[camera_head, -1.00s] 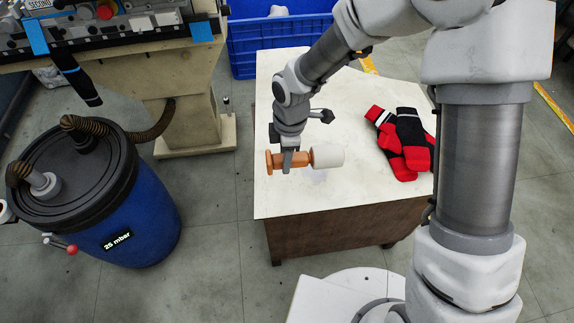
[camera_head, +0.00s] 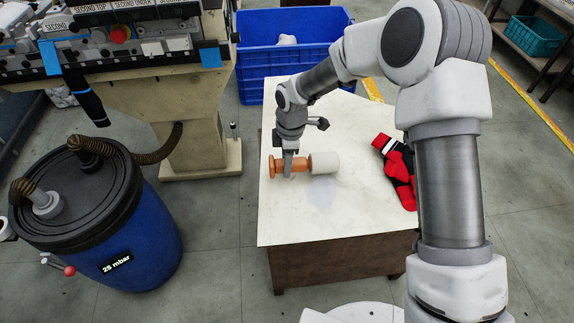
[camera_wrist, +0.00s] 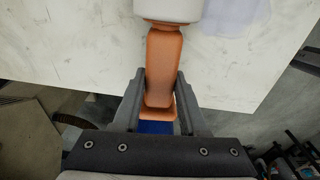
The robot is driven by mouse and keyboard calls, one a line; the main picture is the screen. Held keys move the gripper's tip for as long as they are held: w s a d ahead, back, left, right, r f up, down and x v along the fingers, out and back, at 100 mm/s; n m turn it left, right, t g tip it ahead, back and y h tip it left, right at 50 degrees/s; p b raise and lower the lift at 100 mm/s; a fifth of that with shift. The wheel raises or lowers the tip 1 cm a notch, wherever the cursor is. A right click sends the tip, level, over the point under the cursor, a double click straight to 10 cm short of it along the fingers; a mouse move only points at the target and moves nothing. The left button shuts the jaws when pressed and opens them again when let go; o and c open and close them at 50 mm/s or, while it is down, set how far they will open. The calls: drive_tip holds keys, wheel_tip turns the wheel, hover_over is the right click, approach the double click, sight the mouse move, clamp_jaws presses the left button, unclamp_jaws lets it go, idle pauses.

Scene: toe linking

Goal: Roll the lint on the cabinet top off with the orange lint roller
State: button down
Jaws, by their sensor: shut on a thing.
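The orange lint roller (camera_head: 299,165) has an orange handle and a white cylinder, which points to the right in the head view. My gripper (camera_head: 288,172) is shut on the orange handle, which also shows between the fingers in the wrist view (camera_wrist: 163,68). The roller lies level over the left part of the white cabinet top (camera_head: 285,220); I cannot tell whether it touches the surface. A faint bluish-grey patch of lint (camera_head: 321,190) lies just in front of the white cylinder, and it also shows at the upper right of the wrist view (camera_wrist: 235,17).
Red and black socks (camera_head: 402,180) lie on the right of the cabinet top, partly behind my arm. A blue crate (camera_head: 262,64) stands behind the cabinet. A blue barrel (camera_head: 150,240) with hoses and a machine (camera_head: 135,45) stand at the left. The front of the top is clear.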

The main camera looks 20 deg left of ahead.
drive_tip(key=s+d, duration=0.2)
drive_tip(key=s, duration=0.2)
drive_tip(key=s+d, duration=0.2)
drive_tip(key=s, duration=0.3)
drive_tip(key=s+d, duration=0.2)
drive_tip(key=s, duration=0.2)
drive_tip(key=shift+s+d+r, duration=0.1)
drive_tip(key=shift+s+d, duration=0.25)
drive_tip(key=shift+s, duration=0.05)
drive_tip(key=shift+f+b, duration=0.6)
drive_tip(key=shift+b, duration=0.15)
drive_tip(key=shift+w, duration=0.1)
